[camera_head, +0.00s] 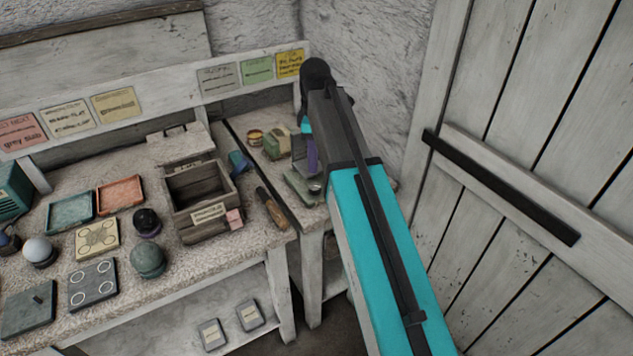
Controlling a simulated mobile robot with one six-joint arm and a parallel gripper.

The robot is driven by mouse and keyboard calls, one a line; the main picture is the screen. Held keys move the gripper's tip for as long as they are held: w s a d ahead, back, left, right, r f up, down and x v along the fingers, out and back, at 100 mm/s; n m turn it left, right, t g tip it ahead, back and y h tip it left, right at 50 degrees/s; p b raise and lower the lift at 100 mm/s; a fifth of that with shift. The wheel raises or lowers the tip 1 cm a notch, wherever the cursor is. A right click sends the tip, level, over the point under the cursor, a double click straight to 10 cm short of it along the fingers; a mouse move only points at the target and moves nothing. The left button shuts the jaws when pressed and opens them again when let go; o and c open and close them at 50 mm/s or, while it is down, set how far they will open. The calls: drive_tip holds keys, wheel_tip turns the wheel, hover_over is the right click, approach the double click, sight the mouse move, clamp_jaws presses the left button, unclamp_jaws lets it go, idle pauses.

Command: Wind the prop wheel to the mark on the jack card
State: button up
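My arm reaches up from the bottom right and bends over the right-hand bench section. It covers much of what lies behind it. My gripper seems to be behind the arm near a grey upright part with a purple piece (312,156); I cannot make out its fingers. A small green block (277,146) and a round brass-coloured piece (255,137) stand just left of there. I cannot tell which part is the prop wheel. Yellow (290,64), green (257,69) and grey (217,79) cards hang on the rail behind; their writing is too small to read, so the jack card is unclear.
A wooden box (191,232) with its lid raised stands on the left bench, near a wooden-handled tool (272,208). Trays, including a red one (120,194), and spheres, including a white one (38,250), lie further left. A plank door (540,150) stands right.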

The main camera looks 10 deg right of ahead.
sight(315, 186)
drive_tip(key=shift+f+p, duration=0.9)
drive_tip(key=shift+f, duration=4.1)
drive_tip(key=c, duration=0.8)
drive_tip(key=shift+m, duration=0.4)
